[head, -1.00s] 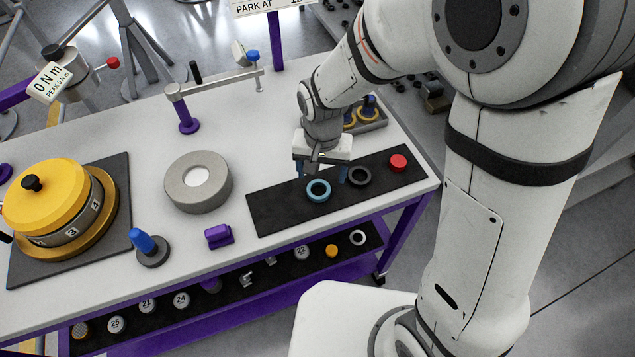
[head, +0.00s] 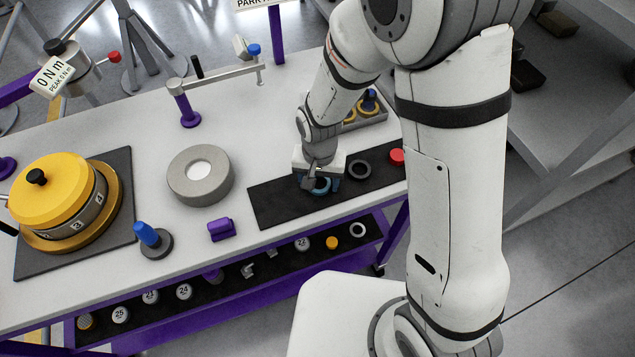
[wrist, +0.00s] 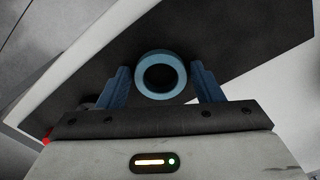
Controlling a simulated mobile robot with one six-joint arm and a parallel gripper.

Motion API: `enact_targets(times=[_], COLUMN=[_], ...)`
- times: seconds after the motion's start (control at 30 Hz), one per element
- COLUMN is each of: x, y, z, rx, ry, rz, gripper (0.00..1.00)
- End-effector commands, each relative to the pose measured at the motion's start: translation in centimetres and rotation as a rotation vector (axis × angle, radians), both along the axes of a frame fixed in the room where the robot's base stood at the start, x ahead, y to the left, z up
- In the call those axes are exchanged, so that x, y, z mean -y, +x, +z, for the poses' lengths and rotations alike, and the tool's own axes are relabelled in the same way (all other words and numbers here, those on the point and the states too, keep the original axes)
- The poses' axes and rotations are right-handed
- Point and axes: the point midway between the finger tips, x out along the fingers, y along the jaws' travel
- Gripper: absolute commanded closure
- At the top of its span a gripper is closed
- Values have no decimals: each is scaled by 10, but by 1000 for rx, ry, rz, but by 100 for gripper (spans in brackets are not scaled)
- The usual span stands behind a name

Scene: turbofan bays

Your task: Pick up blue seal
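The blue seal (head: 320,186) is a light blue ring lying on the black mat (head: 275,204) on the bench. My gripper (head: 318,183) is down over it in the head view and hides part of it. In the wrist view the seal (wrist: 161,75) lies between the two blue fingers of my gripper (wrist: 163,88). The fingers are open, with a small gap visible on each side of the ring. Whether the fingertips touch the mat cannot be told.
A dark ring (head: 359,170) and a red cap (head: 397,157) lie on the mat just right of my gripper. A grey tray (head: 372,117) stands behind. A grey cylinder (head: 201,176) and a purple block (head: 221,230) stand to the left. Bare white bench lies between them.

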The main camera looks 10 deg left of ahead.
Motion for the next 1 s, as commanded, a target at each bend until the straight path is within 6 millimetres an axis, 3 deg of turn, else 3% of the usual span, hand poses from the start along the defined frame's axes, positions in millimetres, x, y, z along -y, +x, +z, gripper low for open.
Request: enact_targets(times=[0.43,0.77,1.0], x=[0,-1,-2], y=[0,0,1], z=[0,7,47], rx=[0,2,6], ry=[0,1,4], rz=[1,2,2], gripper=[77,77,77])
